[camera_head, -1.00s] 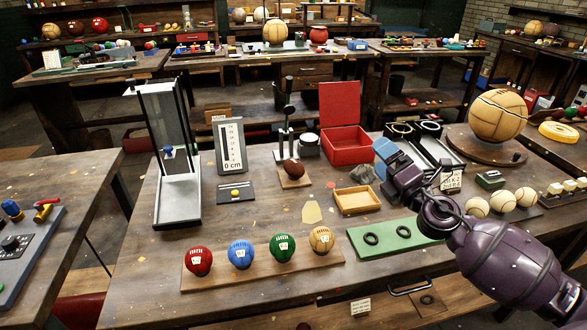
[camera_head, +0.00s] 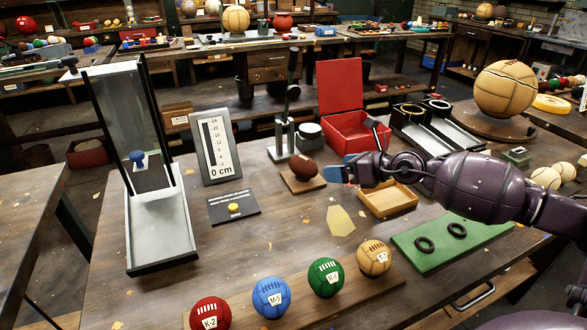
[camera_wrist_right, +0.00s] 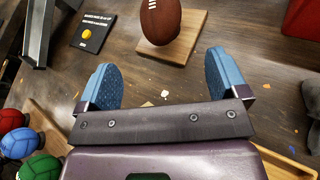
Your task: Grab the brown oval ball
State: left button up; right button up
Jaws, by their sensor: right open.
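The brown oval ball (camera_head: 304,167) sits on a small wooden board (camera_head: 306,185) near the middle of the workbench. In the right wrist view the ball (camera_wrist_right: 160,20) shows white laces and lies just ahead of the fingers, cut off by the top edge. My right gripper (camera_wrist_right: 165,80) is open, with two blue padded fingers spread apart and nothing between them. In the head view the right gripper (camera_head: 343,172) is just right of the ball, apart from it, its purple arm coming in from the right. My left gripper is not in view.
A red box (camera_head: 353,130) with raised lid stands behind the gripper. A lever press (camera_head: 288,110) stands behind the ball. A wooden tray (camera_head: 388,200) lies below my right arm. Several coloured balls sit on a board at the front. A gauge (camera_head: 216,146) stands left.

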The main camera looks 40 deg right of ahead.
aim_at(309, 167)
jog(key=b+x, duration=0.1)
jog(key=x, duration=0.3)
jog(key=shift+f, duration=0.1)
jog(key=shift+w+a, duration=0.15)
jog(key=shift+w, duration=0.1)
jog(key=shift+w+a+f, duration=0.1)
jog(key=shift+w, duration=0.15)
jog(key=b+x, duration=0.2)
jog(key=x, duration=0.2)
jog(key=shift+d+f, duration=0.15)
jog(key=shift+d, duration=0.05)
jog(key=shift+w+a, duration=0.15)
jog(key=shift+w, duration=0.15)
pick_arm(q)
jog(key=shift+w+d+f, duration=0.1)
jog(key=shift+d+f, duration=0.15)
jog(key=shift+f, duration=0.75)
pick_arm(e)
jog(key=shift+w+a, duration=0.1)
jog(key=shift+w, duration=0.1)
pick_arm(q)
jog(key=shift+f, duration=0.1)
pick_arm(e)
jog(key=c, duration=1.1)
